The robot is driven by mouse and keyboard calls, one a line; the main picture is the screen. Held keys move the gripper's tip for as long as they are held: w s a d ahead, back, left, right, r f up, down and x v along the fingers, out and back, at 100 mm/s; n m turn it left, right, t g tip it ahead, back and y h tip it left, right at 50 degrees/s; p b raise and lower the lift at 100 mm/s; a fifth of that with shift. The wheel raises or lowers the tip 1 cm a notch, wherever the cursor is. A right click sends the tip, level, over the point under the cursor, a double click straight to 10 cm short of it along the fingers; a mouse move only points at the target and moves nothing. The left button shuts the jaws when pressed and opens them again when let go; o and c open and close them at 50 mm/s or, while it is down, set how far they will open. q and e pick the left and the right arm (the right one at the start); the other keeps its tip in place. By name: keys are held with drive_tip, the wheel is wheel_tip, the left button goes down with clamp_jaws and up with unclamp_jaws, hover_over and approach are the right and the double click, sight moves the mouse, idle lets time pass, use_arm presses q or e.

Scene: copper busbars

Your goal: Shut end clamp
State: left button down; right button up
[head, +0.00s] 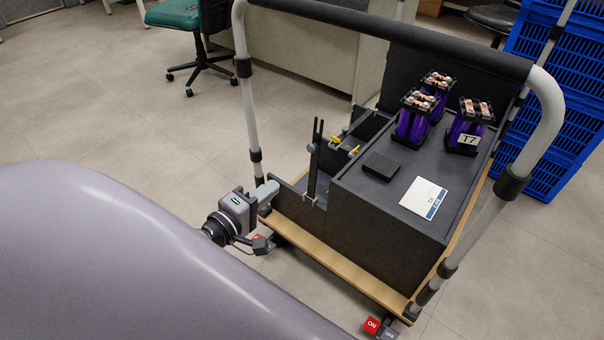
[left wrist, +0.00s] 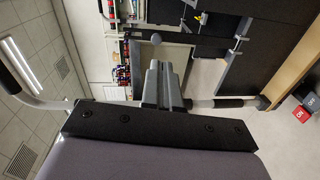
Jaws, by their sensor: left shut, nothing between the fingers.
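My left gripper (head: 268,192) is shut and empty at the left end of the cart, beside the low dark wall of the fixture. In the left wrist view its fingers (left wrist: 160,68) lie together, with a grey round knob (left wrist: 156,38) just past their tips. A slotted black upright (head: 314,160) stands in the fixture beside the tall box. Two yellow-tipped parts (head: 354,151) sit behind it. I cannot tell which of these is the end clamp, or whether it is shut. My right gripper is not in view.
The cart (head: 330,257) has a wooden deck and a tall grey frame with a black handle bar (head: 400,35). Purple busbar units (head: 410,118), a black block (head: 381,166) and a white card (head: 423,197) sit on the box. Blue crates (head: 560,100) stand at right.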

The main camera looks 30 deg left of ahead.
use_arm(q)
drive_tip(key=a+n, duration=0.1)
approach(310, 149)
drive_tip(key=shift+t, duration=0.3)
drive_tip(key=w, duration=0.4)
drive_tip(key=w+f, duration=0.1)
drive_tip(key=w, duration=0.1)
drive_tip(key=shift+w+d, duration=0.2)
drive_tip(key=shift+w, duration=0.1)
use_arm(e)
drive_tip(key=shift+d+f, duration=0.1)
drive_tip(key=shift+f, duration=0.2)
use_arm(q)
drive_tip(key=shift+w, duration=0.1)
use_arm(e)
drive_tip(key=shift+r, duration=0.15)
